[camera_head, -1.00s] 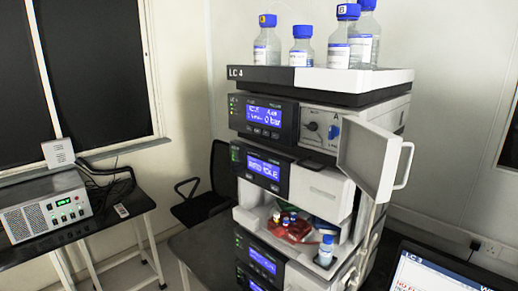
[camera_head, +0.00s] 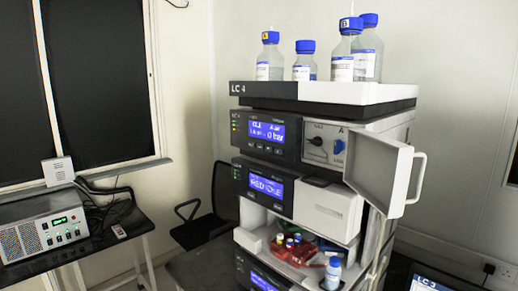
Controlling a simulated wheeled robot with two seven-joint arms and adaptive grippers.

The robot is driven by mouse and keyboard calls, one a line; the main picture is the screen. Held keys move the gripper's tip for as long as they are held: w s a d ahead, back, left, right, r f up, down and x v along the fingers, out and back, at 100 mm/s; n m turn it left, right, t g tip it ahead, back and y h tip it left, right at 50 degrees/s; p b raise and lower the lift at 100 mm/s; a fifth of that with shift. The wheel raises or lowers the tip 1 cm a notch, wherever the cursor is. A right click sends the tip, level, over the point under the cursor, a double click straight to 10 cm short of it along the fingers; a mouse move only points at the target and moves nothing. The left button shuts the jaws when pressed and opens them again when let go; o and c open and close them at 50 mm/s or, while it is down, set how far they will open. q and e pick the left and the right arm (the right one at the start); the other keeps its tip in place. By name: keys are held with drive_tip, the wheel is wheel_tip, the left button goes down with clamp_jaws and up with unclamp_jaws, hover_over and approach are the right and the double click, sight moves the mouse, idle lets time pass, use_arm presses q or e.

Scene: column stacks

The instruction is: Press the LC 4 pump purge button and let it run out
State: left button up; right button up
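The LC 4 stack stands right of centre, with the label "LC 4" on its top tray (camera_head: 330,92). Below the tray is the pump module (camera_head: 285,136), with a lit blue display (camera_head: 266,131) and a row of small buttons under it. Right of the display, a light panel carries a black knob (camera_head: 316,142) and a blue knob (camera_head: 338,147). The button lettering is too small to read. The small door (camera_head: 375,172) on the right side stands open. Neither of my grippers is in view.
Several blue-capped bottles (camera_head: 304,62) stand on the top tray. A lower module's display (camera_head: 266,186) seems to read IDLE. An open bay holds a red tray of vials (camera_head: 292,250) and a bottle (camera_head: 333,273). A chair (camera_head: 208,215) stands left; a monitor (camera_head: 428,284) is lower right.

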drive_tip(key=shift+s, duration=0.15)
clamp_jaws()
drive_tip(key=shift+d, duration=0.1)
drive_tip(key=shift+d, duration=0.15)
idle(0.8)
